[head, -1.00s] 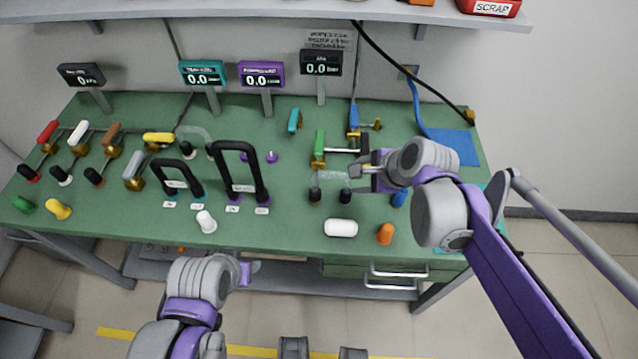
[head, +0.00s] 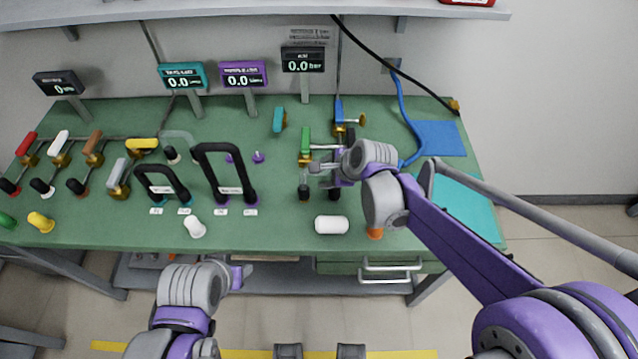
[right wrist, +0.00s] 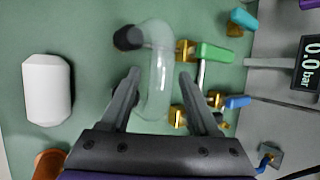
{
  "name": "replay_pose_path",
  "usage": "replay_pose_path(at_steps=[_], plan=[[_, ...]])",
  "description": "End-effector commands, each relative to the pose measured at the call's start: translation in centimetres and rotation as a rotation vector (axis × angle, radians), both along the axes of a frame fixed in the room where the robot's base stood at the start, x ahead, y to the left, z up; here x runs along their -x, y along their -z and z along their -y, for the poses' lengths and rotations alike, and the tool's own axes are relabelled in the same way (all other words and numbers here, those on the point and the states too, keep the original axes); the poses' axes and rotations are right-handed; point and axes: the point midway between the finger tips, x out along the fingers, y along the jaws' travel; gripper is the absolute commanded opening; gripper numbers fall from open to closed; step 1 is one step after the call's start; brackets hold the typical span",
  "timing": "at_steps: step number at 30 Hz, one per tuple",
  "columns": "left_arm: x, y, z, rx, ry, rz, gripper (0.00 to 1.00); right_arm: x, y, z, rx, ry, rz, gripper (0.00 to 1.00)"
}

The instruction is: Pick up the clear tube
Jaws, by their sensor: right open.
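The clear tube (right wrist: 159,85) is a bent transparent tube with a black end fitting in the right wrist view. My right gripper (right wrist: 160,74) is open, with a finger on each side of the tube; I cannot tell whether they touch it. In the head view my right gripper (head: 318,176) is over the same spot and mostly hides the tube; its black feet stand on the bench. A second clear arched tube (head: 178,136) stands farther left. My left gripper (head: 241,276) is low in front of the bench, its jaw state unclear.
A white cylinder (head: 332,225) and an orange plug (head: 375,233) are at the bench front. A green-handled valve (head: 305,143) and a blue-handled valve (head: 339,111) stand behind the gripper. A tall black handle (head: 225,172) is to the left.

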Motion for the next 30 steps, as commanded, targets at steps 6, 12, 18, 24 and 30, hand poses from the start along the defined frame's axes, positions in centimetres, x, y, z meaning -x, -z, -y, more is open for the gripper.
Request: replay_pose_path(at_steps=[6, 12, 18, 24, 30], plan=[[0.0, 0.01, 0.0, 0.0, 0.0, 0.0, 0.5, -0.08, 0.21, -0.09, 0.0, -0.001, 0.0, 0.62], [0.0, 0.01, 0.0, 0.0, 0.0, 0.0, 0.5, -0.07, 0.19, -0.08, 0.0, -0.001, 0.0, 0.33], [0.0, 0.01, 0.0, 0.0, 0.0, 0.0, 0.5, -0.07, 0.19, -0.07, 0.0, -0.001, 0.0, 0.0], [0.0, 0.01, 0.0, 0.0, 0.0, 0.0, 0.5, -0.07, 0.17, -0.07, 0.0, -0.001, 0.0, 0.0], [0.0, 0.0, 0.0, 0.0, 0.0, 0.0, 0.5, -0.08, 0.06, -0.06, 0.0, -0.001, 0.0, 0.0]])
